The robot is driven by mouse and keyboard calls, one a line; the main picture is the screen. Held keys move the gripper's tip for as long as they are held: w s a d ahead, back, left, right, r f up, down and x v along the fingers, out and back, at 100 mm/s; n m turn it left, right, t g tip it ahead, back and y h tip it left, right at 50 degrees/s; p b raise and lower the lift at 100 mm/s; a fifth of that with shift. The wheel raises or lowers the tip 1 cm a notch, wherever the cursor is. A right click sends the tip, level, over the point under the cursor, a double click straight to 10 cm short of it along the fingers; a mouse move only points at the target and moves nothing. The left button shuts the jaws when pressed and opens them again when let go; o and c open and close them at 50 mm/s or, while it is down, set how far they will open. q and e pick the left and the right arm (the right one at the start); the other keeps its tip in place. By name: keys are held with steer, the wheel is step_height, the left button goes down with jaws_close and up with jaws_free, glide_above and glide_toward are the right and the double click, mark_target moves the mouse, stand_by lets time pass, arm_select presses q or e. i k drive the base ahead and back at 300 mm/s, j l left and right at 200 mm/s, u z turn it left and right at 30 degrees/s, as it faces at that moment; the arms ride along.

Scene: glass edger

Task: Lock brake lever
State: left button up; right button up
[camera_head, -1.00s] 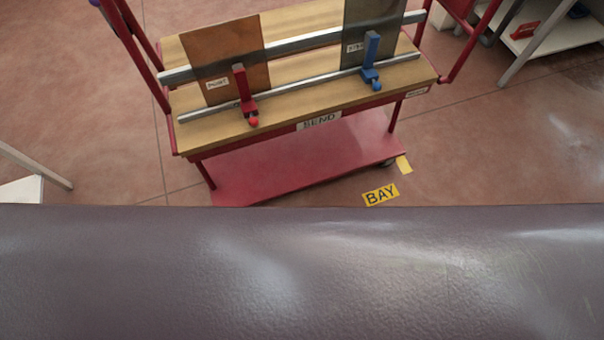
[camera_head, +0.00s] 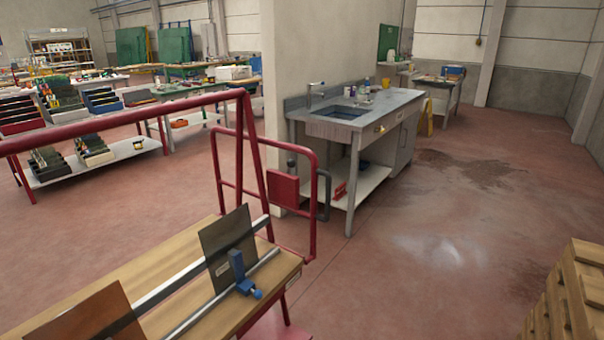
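The red-framed cart with a wooden deck (camera_head: 120,272) stands at the lower left, cut off by the frame. A red plate (camera_head: 284,188) sits at its far end frame. Beside the plate is a dark curved bar (camera_head: 325,196), with a short dark upright piece (camera_head: 291,165) at the plate's top; I cannot tell which of these, if any, is the brake lever. A dark panel (camera_head: 226,240) stands on the deck by a blue clamp (camera_head: 241,273). A brown panel (camera_head: 90,316) stands nearer. Neither of my grippers is in view.
A sink bench (camera_head: 352,130) stands beyond the cart against a wall end (camera_head: 320,45). Stacked wood (camera_head: 575,295) fills the lower right corner. The floor (camera_head: 430,260) between them is open, with dark stains farther back. Shelves and work tables fill the back left.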

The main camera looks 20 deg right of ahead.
mark_target(292, 164)
steer(key=j+z, duration=0.35)
steer(key=k+j+z, duration=0.3)
steer(key=j+z, duration=0.35)
steer(key=j, duration=0.15)
steer(key=i+l+u, duration=0.4)
steer(key=l+u, duration=0.15)
steer(key=l, duration=0.2)
steer(key=i+l+u, duration=0.45)
steer(key=l, duration=0.2)
steer(key=i+l+u, duration=0.25)
steer(key=l, duration=0.15)
steer(key=i+l+u, duration=0.2)
steer(key=l, duration=0.2)
steer(key=l+u, duration=0.35)
steer(key=l, duration=0.45)
steer(key=l+u, duration=0.4)
steer(key=l, duration=0.4)
